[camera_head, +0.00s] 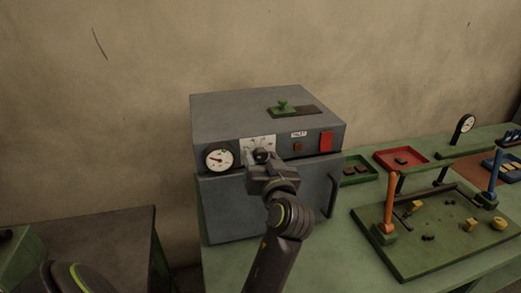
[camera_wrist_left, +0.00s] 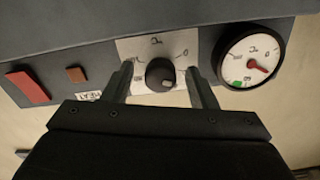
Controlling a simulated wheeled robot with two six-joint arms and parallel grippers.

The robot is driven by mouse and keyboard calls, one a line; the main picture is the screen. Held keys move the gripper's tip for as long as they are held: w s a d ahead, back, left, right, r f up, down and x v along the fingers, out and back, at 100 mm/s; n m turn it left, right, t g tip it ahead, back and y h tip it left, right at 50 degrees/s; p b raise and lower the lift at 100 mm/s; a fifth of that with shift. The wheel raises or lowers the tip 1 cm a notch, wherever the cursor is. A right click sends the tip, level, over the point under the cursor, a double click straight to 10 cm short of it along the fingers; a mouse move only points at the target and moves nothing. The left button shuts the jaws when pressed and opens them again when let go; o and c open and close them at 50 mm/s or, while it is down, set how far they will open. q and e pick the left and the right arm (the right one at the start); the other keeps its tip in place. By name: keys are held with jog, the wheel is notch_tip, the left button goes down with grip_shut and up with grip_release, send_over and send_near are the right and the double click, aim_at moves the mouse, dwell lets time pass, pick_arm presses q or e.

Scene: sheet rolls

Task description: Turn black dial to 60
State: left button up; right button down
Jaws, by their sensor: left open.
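The black dial (camera_head: 262,154) is on a white scale plate (camera_head: 258,142) on the front panel of a grey box. The dial (camera_wrist_left: 160,74) shows clearly in the left wrist view, where the picture is turned over. A small pale mark shows on the dial, but I cannot read its setting. My left gripper (camera_head: 263,164) is right in front of the panel. In the left wrist view its fingers (camera_wrist_left: 160,80) are open, one on each side of the dial, with gaps visible. My right gripper is not in view.
A round gauge with a red needle (camera_head: 219,159) sits left of the dial. A red switch (camera_head: 326,141) and a small brown button (camera_head: 298,147) are to its right. A green lever (camera_head: 283,105) is on top. A green board (camera_head: 435,244) with posts and loose parts stands at right.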

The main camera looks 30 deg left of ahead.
pick_arm(q)
jog(key=shift+w+a, duration=0.15)
jog(key=shift+a, duration=0.05)
jog(key=shift+s+d+r, duration=0.2)
jog(key=shift+d, duration=0.05)
jog(key=shift+c, duration=1.2)
jog(key=c, duration=0.7)
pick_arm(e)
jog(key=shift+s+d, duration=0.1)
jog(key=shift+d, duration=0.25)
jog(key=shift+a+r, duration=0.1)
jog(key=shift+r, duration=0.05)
